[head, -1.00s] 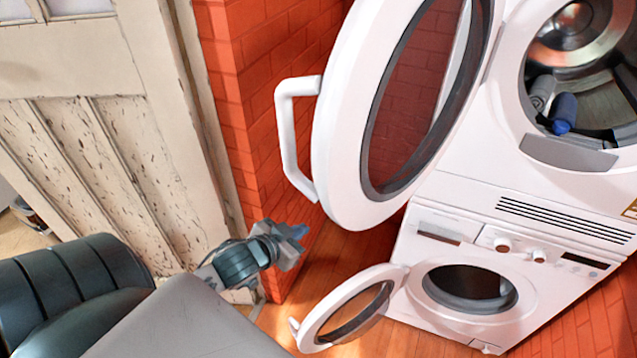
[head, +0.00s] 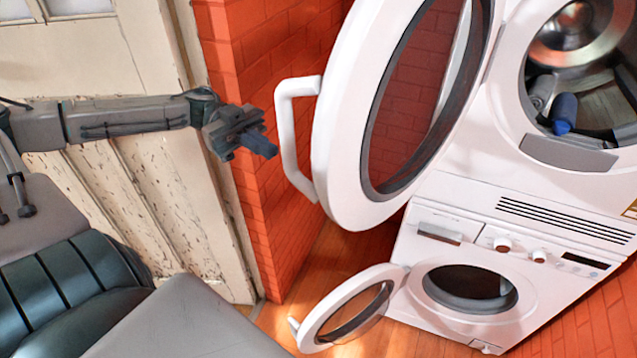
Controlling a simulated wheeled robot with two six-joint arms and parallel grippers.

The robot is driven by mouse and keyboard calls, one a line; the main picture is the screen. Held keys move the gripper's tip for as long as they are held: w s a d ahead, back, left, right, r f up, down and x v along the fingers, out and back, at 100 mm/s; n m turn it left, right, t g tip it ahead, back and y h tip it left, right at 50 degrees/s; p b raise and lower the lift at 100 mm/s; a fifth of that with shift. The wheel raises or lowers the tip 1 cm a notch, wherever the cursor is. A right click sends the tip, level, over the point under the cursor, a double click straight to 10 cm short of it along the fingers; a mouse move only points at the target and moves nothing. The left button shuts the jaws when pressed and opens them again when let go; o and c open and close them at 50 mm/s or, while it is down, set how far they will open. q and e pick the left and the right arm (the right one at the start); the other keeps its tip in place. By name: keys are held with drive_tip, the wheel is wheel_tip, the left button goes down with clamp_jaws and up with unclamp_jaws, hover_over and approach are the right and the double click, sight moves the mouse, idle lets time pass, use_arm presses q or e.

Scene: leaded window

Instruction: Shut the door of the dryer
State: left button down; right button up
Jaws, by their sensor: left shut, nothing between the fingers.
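The upper machine, a white dryer (head: 478,160), stands stacked on a lower washer. Its large round door (head: 345,150) with a dark-rimmed glass is wide open, swung out to the left. A white bar handle (head: 287,140) sits on the door's left edge. The drum opening (head: 575,60) shows a grey and a blue rolled item inside. My left gripper (head: 262,142) is shut and empty, just left of the handle, and seems apart from it. My right gripper is not in view.
The lower white washer (head: 440,290) also has its small round door (head: 345,308) open to the left. A red brick wall (head: 245,50) and a worn cream panelled door (head: 125,190) stand behind my left arm. Wooden floor (head: 330,265) shows between.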

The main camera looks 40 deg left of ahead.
use_arm(q)
drive_tip(key=s+d+b, duration=0.2)
drive_tip(key=d+b, duration=0.3)
drive_tip(key=d, duration=0.8)
drive_tip(key=shift+s+d+r+g+b, duration=0.2)
drive_tip(key=shift+d+g+b, duration=0.05)
drive_tip(key=shift+g+b, duration=0.15)
